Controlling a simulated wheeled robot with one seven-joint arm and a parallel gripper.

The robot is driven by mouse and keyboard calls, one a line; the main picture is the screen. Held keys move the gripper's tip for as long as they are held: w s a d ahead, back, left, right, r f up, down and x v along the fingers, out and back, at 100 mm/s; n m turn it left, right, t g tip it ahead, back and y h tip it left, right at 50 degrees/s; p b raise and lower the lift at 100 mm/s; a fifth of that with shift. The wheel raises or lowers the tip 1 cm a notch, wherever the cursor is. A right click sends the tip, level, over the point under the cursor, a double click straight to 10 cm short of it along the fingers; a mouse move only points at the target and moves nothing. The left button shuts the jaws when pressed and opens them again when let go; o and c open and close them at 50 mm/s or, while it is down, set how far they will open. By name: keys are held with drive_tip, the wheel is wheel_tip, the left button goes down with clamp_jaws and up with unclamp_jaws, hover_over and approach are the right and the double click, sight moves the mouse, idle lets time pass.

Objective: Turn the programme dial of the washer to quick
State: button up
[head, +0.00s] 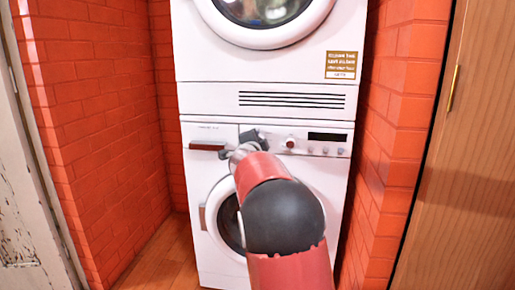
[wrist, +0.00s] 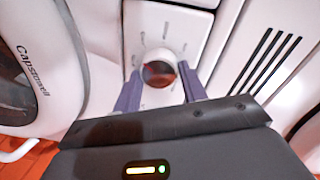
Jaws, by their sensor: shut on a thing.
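The programme dial (wrist: 158,73) shows in the wrist view as a round white knob with a dark red face, on a pale panel with small marks around it. The marks are too small to read, and I cannot tell the dial's setting. The purple fingers of my gripper (wrist: 158,90) stand on either side of the dial and are shut on it. In the head view my gripper (head: 252,138) is at the left part of the control panel of the washer (head: 210,270) and hides the dial there.
Right of my gripper are a small red-centred knob (head: 290,143), a dark display (head: 327,137) and small buttons. A drawer handle (head: 207,146) is to the left. The round door (head: 221,205) is below, partly behind my arm. Brick walls (head: 100,110) close in both sides.

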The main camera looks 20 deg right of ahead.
drive_tip(key=shift+f+m+b, duration=0.15)
drive_tip(key=shift+m+b, duration=0.25)
drive_tip(key=shift+m, duration=0.4)
drive_tip(key=o, duration=1)
drive_tip(key=shift+v, duration=3.95)
